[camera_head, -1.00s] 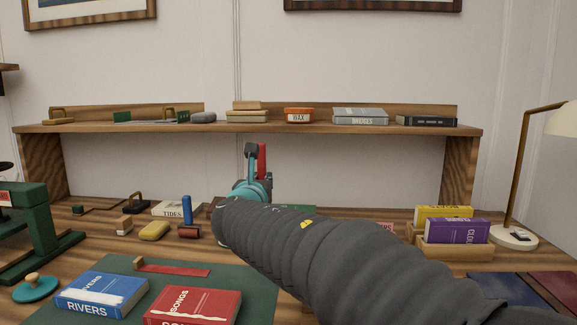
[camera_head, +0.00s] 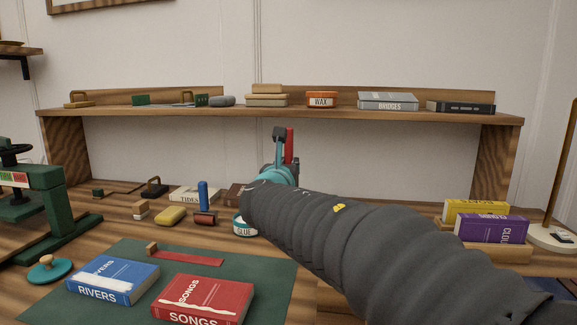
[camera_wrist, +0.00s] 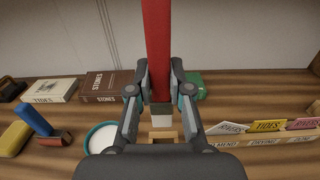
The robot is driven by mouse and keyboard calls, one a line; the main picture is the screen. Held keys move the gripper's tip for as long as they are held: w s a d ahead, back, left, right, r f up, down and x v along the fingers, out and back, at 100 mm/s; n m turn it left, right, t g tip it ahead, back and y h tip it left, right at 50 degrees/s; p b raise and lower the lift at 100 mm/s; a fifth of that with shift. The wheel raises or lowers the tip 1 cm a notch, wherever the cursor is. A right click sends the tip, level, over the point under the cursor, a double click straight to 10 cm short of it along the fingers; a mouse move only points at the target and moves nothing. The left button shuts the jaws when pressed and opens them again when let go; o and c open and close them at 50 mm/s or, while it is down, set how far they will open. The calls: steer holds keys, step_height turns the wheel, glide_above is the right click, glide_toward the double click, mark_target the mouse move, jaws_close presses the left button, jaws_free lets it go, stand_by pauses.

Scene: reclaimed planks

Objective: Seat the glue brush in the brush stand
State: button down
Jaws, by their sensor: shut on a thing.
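My gripper (camera_wrist: 158,92) is shut on the red handle of the glue brush (camera_wrist: 157,45), which stands roughly upright with its pale tip pointing down. In the head view the brush (camera_head: 289,143) shows as a red strip beside my gripper (camera_head: 282,137), above the bench. A small light-wood piece (camera_wrist: 163,137), probably the brush stand, lies below the brush tip in the wrist view, partly hidden by the brush and my gripper. I cannot tell whether the tip touches it. My arm hides this spot in the head view.
A glue pot (camera_head: 243,227) stands left of my arm; its white top (camera_wrist: 98,139) shows in the wrist view. A wooden card box (camera_wrist: 250,142) is on the right. A brown book (camera_wrist: 107,87) and a green object (camera_wrist: 196,82) are behind. A shelf (camera_head: 285,115) spans the back.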

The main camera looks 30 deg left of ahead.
steer(key=shift+f+b, duration=2)
steer(key=shift+f, duration=0.4)
steer(key=shift+f+b, duration=3.05)
steer(key=c, duration=1)
jaws_free()
steer(key=v, duration=1.2)
steer(key=shift+r, duration=0.1)
